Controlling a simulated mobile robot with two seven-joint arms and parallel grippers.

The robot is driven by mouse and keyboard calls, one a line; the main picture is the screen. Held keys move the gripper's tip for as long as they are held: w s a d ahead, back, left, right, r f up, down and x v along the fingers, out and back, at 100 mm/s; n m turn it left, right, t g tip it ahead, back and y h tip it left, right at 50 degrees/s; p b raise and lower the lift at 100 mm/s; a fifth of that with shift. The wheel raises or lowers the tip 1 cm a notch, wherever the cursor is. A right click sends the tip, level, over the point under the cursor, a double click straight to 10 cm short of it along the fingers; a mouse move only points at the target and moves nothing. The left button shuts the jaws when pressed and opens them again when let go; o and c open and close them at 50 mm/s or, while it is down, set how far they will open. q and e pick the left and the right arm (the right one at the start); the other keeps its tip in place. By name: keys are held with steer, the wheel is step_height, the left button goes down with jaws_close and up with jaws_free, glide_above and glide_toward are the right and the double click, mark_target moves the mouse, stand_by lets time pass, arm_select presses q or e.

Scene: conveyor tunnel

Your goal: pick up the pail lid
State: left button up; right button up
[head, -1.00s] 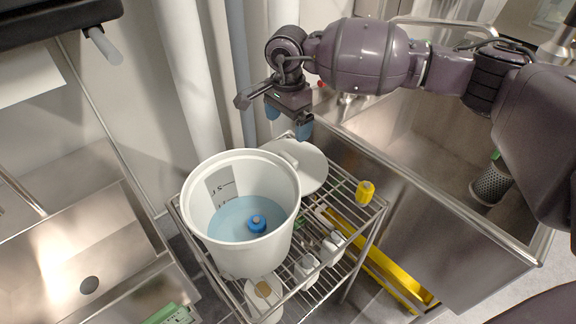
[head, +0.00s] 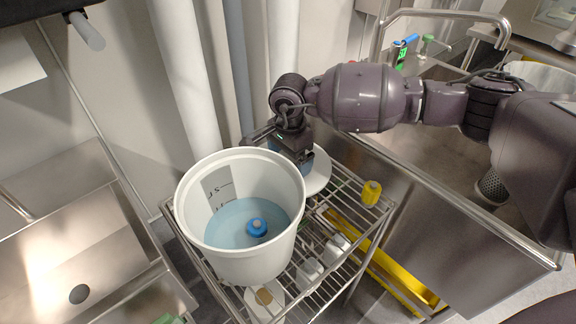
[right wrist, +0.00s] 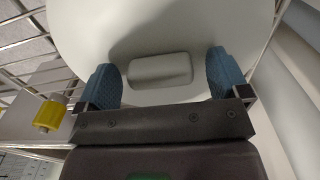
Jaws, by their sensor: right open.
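The white pail lid (head: 319,174) lies on the wire rack behind and right of the white pail (head: 243,261), largely hidden by my right gripper in the head view. In the right wrist view the round lid (right wrist: 90,30) fills much of the picture, with a raised block handle (right wrist: 160,70) at its middle. My right gripper (head: 290,158) is open above the lid. In the right wrist view its blue fingers (right wrist: 164,78) stand on either side of the handle, with a gap on each side. My left gripper is not in view.
The pail holds bluish liquid and a blue float-like object (head: 257,227). A yellow bottle (head: 371,193) stands at the right corner of the wire rack (head: 341,277). Steel sinks flank the rack. White pipes (head: 188,80) rise close behind it.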

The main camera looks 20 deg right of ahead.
steer(key=shift+f, duration=0.1)
steer(key=shift+c, duration=0.2)
steer(key=c, duration=1)
steer(key=shift+r+p, duration=1.9)
steer(key=shift+r, duration=8.15)
steer(key=shift+o, duration=1.2)
steer(key=c, duration=0.6)
